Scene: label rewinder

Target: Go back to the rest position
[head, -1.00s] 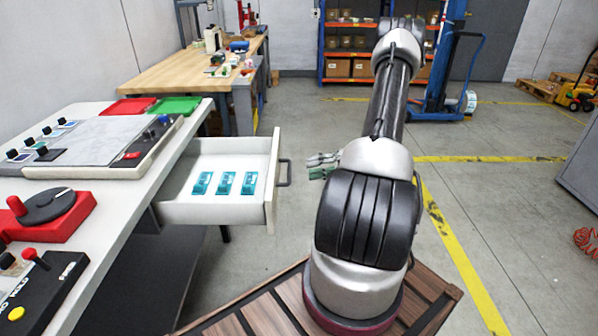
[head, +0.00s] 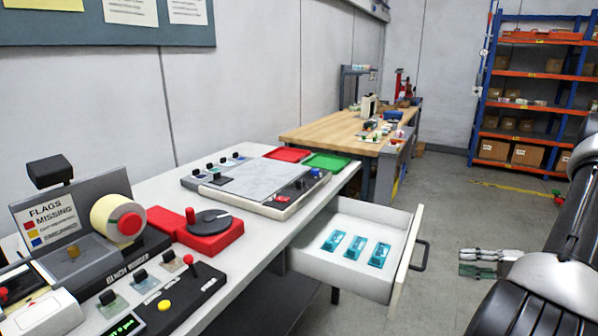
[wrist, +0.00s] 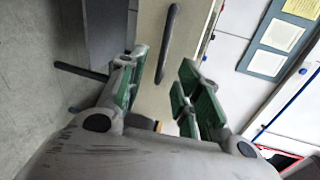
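My gripper (head: 485,262) shows at the right of the head view, to the right of the open drawer's handle. In the wrist view my gripper (wrist: 160,92) has its two green-padded fingers apart, with nothing between them. The arm shows only in part at the right edge of the head view. The pale drawer front (wrist: 152,28) and its dark handle (wrist: 168,45) lie beyond the fingers in the wrist view.
The open drawer (head: 405,262) holds three teal items (head: 354,247) and juts out from the white bench (head: 255,228). The label rewinder (head: 120,220) stands at left. A wooden table (head: 325,133) and blue-orange shelves (head: 535,73) stand behind. Floor between drawer and arm is clear.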

